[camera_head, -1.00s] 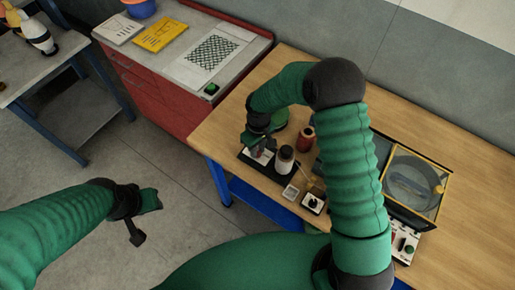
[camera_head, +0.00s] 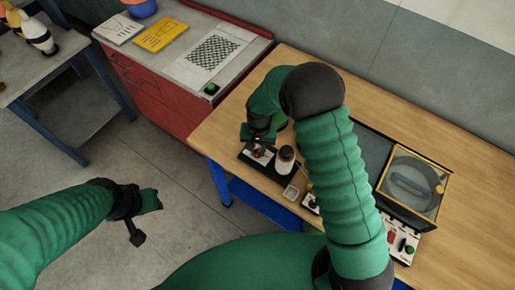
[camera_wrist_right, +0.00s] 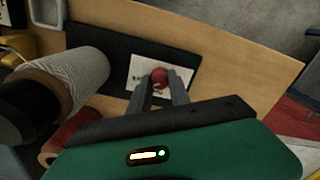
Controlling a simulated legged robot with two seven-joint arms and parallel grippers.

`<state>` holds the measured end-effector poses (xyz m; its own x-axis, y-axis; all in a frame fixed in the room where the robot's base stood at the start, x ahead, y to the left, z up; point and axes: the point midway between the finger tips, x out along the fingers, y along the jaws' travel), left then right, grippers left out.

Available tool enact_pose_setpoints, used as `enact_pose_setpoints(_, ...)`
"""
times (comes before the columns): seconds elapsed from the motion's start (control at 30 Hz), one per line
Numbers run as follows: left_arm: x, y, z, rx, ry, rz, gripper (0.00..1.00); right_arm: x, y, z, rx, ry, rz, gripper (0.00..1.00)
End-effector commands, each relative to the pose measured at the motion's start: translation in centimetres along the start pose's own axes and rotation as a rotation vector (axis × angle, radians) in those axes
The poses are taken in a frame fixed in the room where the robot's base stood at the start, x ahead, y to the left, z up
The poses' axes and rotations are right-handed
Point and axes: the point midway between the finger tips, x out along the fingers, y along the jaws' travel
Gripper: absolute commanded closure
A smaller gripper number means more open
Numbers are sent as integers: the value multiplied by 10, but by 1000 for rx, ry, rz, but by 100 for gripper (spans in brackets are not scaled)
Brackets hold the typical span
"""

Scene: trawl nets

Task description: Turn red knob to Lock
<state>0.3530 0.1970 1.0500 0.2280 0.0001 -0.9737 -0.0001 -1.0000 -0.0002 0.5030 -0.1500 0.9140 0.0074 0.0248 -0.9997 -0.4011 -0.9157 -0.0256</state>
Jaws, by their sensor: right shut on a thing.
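The red knob (camera_wrist_right: 158,76) sits on a white plate (camera_wrist_right: 140,68) on a dark base (camera_wrist_right: 92,46), seen in the right wrist view. My right gripper (camera_wrist_right: 160,84) has its two fingers on either side of the knob and is shut on it. In the head view the right gripper (camera_head: 258,145) is over the dark base (camera_head: 248,160) at the left end of the wooden table, and it partly covers the knob. The knob's markings are too small to read. My left gripper (camera_head: 148,202) hangs over the floor, away from the table; its finger opening is unclear.
A white spool with a black top (camera_head: 285,158) stands on the base close beside the right gripper. It looms large in the wrist view (camera_wrist_right: 75,75), near a red spool (camera_wrist_right: 70,135). A yellow-framed case (camera_head: 415,182) stands to the right. The table's back is clear.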

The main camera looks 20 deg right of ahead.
Motion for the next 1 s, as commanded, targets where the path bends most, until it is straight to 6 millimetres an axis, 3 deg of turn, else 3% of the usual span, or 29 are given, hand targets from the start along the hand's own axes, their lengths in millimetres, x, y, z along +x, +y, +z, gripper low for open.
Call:
enact_pose_setpoints(0.33,-3,0,-1,0,0,0,64,-4,-2,-6,128,20,-9,100)
enact_pose_setpoints(0.83,-3,0,-1,0,0,0,64,-4,-2,-6,145,20,-9,100)
enact_pose_setpoints(0.87,-3,0,-1,0,0,0,64,-4,-2,-6,144,20,-8,73)
enact_pose_setpoints(1.0,-3,0,-1,0,0,0,64,-3,-2,-4,144,15,-6,55)
